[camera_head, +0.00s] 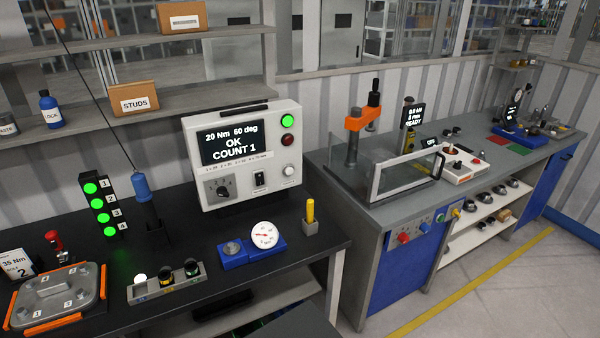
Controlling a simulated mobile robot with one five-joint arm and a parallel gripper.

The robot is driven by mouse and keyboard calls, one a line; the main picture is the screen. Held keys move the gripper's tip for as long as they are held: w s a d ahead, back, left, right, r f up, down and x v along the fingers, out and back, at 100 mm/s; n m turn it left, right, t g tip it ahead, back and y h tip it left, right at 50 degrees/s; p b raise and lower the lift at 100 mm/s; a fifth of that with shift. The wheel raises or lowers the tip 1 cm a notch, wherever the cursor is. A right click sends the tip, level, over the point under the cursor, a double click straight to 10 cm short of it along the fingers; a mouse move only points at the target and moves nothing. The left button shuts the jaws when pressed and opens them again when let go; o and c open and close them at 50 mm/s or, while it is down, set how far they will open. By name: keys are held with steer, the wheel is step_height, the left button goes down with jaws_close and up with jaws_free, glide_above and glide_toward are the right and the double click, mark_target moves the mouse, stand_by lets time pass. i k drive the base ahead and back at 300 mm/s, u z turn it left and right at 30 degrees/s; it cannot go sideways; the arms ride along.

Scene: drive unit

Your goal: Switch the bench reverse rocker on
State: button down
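A white controller box (244,155) stands at the back of the dark left bench. Its screen (235,144) reads "20 Nm 60 deg OK COUNT 1". A small black rocker switch (260,180) sits low on its front panel, between a black rotary knob (218,188) and a white round button (289,170). Its label and which side is pressed are too small to tell. A green lamp (287,121) is lit at the box's upper right, above a dark red one (288,140). My gripper is not in view.
In front of the box stand a blue gauge fixture (233,256), a yellow-handled tool in a holder (310,215) and a row of sockets (166,282). A blue hanging screwdriver (142,190) and a green light stack (99,204) stand left. Another bench (395,209) is right.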

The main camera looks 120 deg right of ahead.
mark_target(259, 176)
steer(key=u, duration=0.05)
steer(key=k, duration=1.4)
steer(key=z, duration=0.2)
